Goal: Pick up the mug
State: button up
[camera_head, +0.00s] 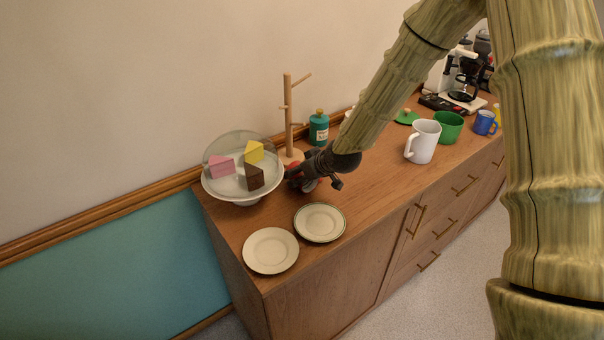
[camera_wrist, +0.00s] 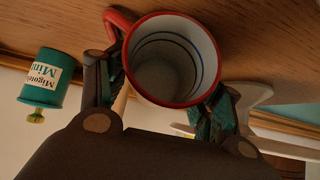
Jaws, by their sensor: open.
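In the wrist view a mug (camera_wrist: 166,72) with a red rim, red handle and pale inside with blue rings faces the camera, mouth toward me. Its handle (camera_wrist: 119,22) points to the upper left. My gripper (camera_wrist: 163,90) is open, with one finger on each side of the mug; I cannot tell whether they touch it. In the head view my gripper (camera_head: 300,183) is low over the sideboard, right of the cake stand, and hides most of the mug. Other mugs, white (camera_head: 423,141), green (camera_head: 448,127) and blue (camera_head: 485,122), stand farther right.
A glass-domed cake stand (camera_head: 213,187) is close left of my gripper. A wooden mug tree (camera_head: 288,113) and teal bottle (camera_head: 319,128) stand behind it. Two plates (camera_head: 271,250) (camera_head: 320,222) lie in front. The sideboard (camera_head: 372,188) is clear toward the white mug.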

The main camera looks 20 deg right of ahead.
jog(key=shift+w+f, duration=0.2)
jog(key=shift+w, duration=0.05)
jog(key=c, duration=1)
jog(key=shift+r, duration=0.1)
jog(key=shift+r, duration=0.45)
jog(key=shift+s+r+b, duration=0.15)
jog(key=shift+r+b, duration=0.25)
jog(key=shift+r, duration=0.25)
jog(key=shift+s+r+b, duration=0.15)
jog(key=shift+r+b, duration=0.2)
jog(key=shift+r, duration=0.25)
jog(key=s+d+b, duration=0.1)
jog(key=s+d, duration=0.1)
jog(key=s, duration=0.2)
jog(key=s+d+r, duration=0.1)
jog(key=s+d, duration=0.1)
jog(key=s, duration=0.3)
jog(key=s+d+b, duration=0.1)
jog(key=s+d, duration=0.1)
jog(key=s, duration=0.3)
jog(key=shift+s+r+b, duration=0.1)
jog(key=shift+r+b, duration=0.15)
jog(key=shift+b, duration=0.05)
